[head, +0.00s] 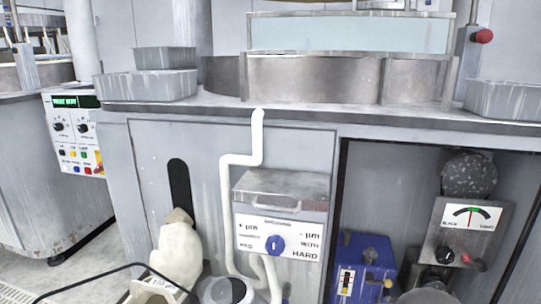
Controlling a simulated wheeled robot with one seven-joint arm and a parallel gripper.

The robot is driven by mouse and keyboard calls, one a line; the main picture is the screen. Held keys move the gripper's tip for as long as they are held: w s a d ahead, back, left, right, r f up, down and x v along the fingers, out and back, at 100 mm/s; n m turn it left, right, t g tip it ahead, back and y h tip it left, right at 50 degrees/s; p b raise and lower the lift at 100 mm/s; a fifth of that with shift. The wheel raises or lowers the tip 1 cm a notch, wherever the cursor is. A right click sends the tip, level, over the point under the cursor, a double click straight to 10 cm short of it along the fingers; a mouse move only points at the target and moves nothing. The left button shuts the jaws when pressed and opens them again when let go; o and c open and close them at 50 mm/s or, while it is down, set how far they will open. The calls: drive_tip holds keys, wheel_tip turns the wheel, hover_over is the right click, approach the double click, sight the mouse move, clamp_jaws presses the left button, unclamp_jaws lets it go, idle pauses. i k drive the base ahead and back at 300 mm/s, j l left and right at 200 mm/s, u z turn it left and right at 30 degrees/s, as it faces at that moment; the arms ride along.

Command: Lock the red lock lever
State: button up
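A red knob (482,36) sticks out from a dark upright post at the top right, beside the round metal platen housing. It is the only red handle-like part that I can make out, and I cannot tell for sure that it is the lock lever or whether it is locked. My gripper is not in view.
Grey trays (150,84) stand on the bench (290,115) at left, another tray (505,98) at right. Below are a white control box (280,238), a blue unit (362,265), a gauge box (466,228) and a pale sack (176,255). A control panel (76,135) is far left.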

sight(465, 258)
drive_tip(key=z, duration=1.3)
